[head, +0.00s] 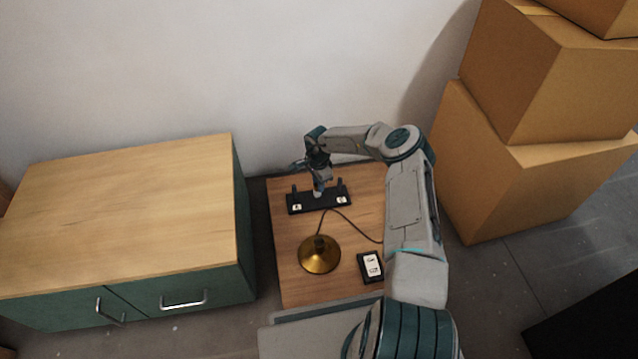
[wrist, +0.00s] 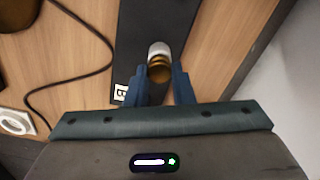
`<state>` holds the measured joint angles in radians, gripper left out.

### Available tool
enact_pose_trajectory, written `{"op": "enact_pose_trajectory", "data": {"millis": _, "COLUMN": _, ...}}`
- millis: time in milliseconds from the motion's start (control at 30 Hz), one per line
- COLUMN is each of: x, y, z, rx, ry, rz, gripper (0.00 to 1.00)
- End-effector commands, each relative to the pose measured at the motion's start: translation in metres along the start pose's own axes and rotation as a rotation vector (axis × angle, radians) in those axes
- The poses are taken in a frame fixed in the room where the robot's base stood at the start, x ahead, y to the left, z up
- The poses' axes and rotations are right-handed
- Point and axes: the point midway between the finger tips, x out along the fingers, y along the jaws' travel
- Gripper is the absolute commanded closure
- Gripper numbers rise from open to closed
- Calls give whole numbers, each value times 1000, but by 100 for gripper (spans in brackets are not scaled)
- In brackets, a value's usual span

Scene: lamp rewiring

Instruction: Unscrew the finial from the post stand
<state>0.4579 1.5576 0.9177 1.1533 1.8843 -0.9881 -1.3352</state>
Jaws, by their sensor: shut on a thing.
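The post stand (head: 318,203) is a black bar at the back of the small wooden table, with short dark uprights and two white labels. It also shows in the wrist view as a black strip (wrist: 136,40). My gripper (head: 318,190) is over the middle of the stand, pointing down. In the wrist view its blue fingers (wrist: 159,78) are shut on the finial (wrist: 159,70), a small brass piece with a whitish part beyond it. The finial is over the black strip. Its lower joint with the stand is hidden, so I cannot tell if it is still threaded.
A round brass lamp base (head: 319,256) stands on the table (head: 290,285), with a dark cord (head: 355,226) running right. A black box with a white plate (head: 370,266) is to its right. A wooden-topped cabinet (head: 120,210) is left; cardboard boxes (head: 530,180) are right.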

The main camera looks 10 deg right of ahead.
Motion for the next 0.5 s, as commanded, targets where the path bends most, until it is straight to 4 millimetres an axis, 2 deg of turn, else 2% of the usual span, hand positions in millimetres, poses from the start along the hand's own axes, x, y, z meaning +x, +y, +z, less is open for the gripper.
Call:
{"op": "enact_pose_trajectory", "data": {"millis": 400, "x": 0, "y": -2, "z": 1, "rx": -424, "ry": -2, "rz": 0, "gripper": 99}}
{"op": "enact_pose_trajectory", "data": {"millis": 500, "x": -1, "y": -2, "z": 1, "rx": -423, "ry": -1, "rz": 0, "gripper": 99}}
